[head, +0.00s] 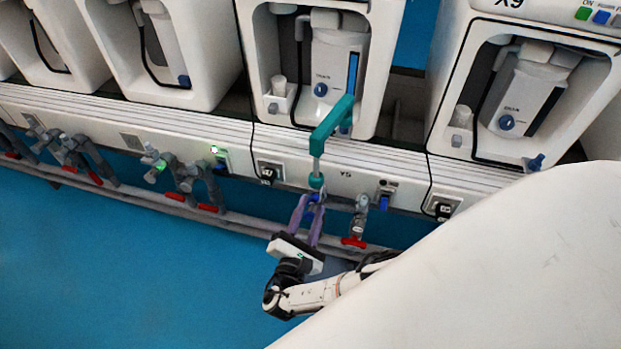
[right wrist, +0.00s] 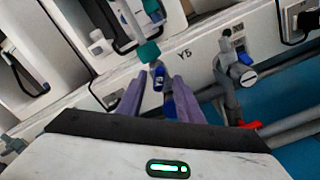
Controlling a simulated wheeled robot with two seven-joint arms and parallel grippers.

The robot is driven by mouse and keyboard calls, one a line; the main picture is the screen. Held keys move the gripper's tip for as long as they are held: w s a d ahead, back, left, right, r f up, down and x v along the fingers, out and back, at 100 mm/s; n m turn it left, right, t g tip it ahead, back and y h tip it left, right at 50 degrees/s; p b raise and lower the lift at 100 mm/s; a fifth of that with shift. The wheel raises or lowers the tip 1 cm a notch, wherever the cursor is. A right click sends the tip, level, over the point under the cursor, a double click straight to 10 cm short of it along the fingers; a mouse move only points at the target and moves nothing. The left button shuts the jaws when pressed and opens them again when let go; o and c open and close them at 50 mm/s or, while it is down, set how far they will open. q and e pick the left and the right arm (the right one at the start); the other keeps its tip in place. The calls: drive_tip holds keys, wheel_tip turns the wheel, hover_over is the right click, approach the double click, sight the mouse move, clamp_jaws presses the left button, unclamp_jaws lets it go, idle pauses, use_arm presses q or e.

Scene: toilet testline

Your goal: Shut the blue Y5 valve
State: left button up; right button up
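The Y5 label (head: 346,173) is on the white rail under the middle station; it also shows in the right wrist view (right wrist: 184,55). A small blue valve handle (head: 312,197) sits below a teal fitting (head: 316,181), left of the label. My right gripper (head: 308,205) has two purple fingers, spread apart, with the blue handle between their tips. In the right wrist view, blue parts (right wrist: 158,76) show between the fingers (right wrist: 155,85). The fingers partly hide the valve, and I cannot tell whether they touch it. My left gripper is not in view.
A red-handled valve (head: 354,242) hangs just right of my gripper. More red-handled valves (head: 205,208) line the pipe to the left. A teal bracket-like part (head: 330,125) stands out above the fitting. The blue floor (head: 120,270) is clear at lower left.

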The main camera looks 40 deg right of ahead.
drive_tip(key=shift+w+d, duration=0.35)
drive_tip(key=shift+c, duration=0.5)
clamp_jaws()
